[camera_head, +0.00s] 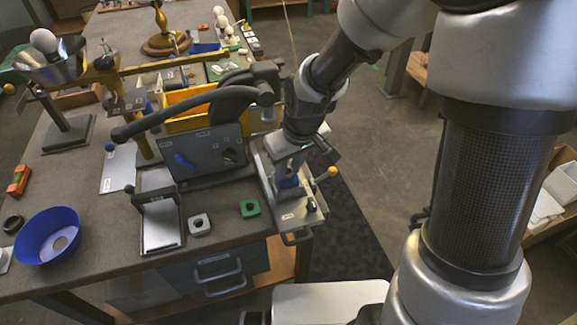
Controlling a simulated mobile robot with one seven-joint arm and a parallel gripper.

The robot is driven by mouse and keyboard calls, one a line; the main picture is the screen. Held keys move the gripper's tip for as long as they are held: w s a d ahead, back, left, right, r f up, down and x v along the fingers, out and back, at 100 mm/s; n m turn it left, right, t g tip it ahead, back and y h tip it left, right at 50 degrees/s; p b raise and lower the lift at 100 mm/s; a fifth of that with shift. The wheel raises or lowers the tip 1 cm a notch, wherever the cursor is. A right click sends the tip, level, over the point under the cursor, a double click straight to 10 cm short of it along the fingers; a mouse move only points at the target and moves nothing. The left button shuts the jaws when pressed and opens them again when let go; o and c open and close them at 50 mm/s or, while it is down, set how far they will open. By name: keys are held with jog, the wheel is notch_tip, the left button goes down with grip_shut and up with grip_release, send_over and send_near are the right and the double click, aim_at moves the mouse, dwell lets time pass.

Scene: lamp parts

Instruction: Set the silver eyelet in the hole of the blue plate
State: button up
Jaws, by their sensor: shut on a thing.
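My gripper (288,176) points down over the metal fixture at the right edge of the bench. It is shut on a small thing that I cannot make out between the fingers. A blue part (288,185) shows right at the fingertips. It may be the blue plate, but its hole is not visible, and I cannot tell whether it touches the gripper. I cannot pick out the silver eyelet for sure; my fingers may hide it.
The metal fixture (312,216) has a yellow-knobbed lever (327,174). A dark panel (207,150) stands close left of my gripper, with a yellow bin (190,117) behind.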

jog(key=shift+f+b, duration=0.25)
jog(key=shift+b, duration=0.2)
dwell(5.0)
jog(key=shift+r, duration=0.25)
jog(key=o, duration=1.1)
jog(key=p+v, duration=0.3)
jog(key=v, duration=1.4)
jog(key=shift+r, duration=0.25)
jog(key=shift+s, duration=0.1)
